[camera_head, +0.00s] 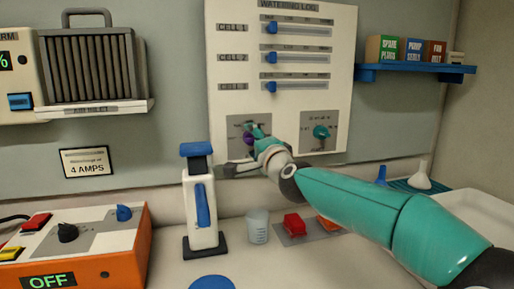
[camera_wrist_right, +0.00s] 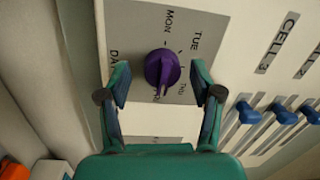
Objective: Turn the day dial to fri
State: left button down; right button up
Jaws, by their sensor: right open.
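The day dial is a purple knob (camera_wrist_right: 162,68) on a grey plate (camera_wrist_right: 150,28), with DAY, MON and TUE readable around it; the smaller lettering is hard to read. The knob's narrow end points toward the bottom of the wrist view. In the head view the purple knob (camera_head: 248,139) shows low on the white panel, partly hidden by my right gripper. My right gripper (camera_wrist_right: 160,84) is open, with one teal finger on each side of the knob and a visible gap to it on both sides. In the head view the right gripper (camera_head: 256,136) is at the panel. My left gripper is not in view.
A teal dial (camera_head: 321,132) sits right of the day dial. Blue sliders (camera_head: 271,57) are above. A white stand with a blue lever (camera_head: 202,205), a clear cup (camera_head: 257,226) and red blocks (camera_head: 294,224) are below. An orange box (camera_head: 80,255) is at left.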

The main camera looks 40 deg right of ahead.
jog(key=v, duration=1.2)
jog(key=shift+w, duration=0.1)
